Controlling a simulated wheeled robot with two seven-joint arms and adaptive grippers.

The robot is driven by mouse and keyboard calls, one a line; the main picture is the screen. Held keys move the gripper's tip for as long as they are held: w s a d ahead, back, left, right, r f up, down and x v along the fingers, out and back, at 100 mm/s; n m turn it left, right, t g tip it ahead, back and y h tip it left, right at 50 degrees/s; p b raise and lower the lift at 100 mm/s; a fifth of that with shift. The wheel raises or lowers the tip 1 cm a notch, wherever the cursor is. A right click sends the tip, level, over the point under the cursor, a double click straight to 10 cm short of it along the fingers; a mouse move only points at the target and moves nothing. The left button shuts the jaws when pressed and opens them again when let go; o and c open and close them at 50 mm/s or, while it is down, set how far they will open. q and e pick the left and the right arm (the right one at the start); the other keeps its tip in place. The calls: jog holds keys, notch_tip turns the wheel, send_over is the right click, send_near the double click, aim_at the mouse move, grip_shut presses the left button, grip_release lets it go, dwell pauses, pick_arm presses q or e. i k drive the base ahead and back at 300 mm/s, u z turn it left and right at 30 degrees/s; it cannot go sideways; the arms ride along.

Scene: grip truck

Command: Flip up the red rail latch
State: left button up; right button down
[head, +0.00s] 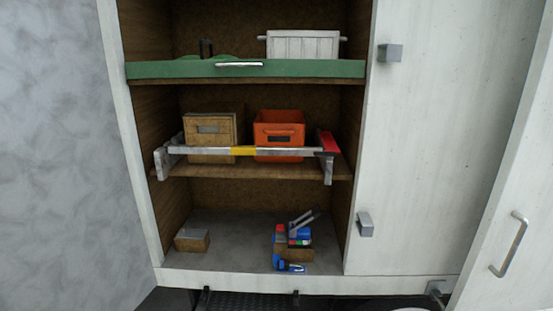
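The red rail latch (328,142) sits at the right end of a horizontal rail on the middle shelf. The rail (205,151) is grey with a yellow band (244,151) near its middle and runs across the front of the shelf. Its ends meet grey brackets, one at the left (161,163) and one at the right (328,170). The latch appears to lie over the rail's right end, by the right bracket; its exact angle is hard to tell. Neither of my grippers shows in the head view.
Behind the rail stand a wooden crate (210,145) and an orange bin (279,129). Above is a green drawer front (170,69) with a white crate (302,45). Tools (292,235) and a small block (192,239) lie at the bottom. An open door (505,180) stands at right.

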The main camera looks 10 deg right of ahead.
aim_at(332, 150)
jog(key=i, duration=1.25)
jog(key=z, duration=0.55)
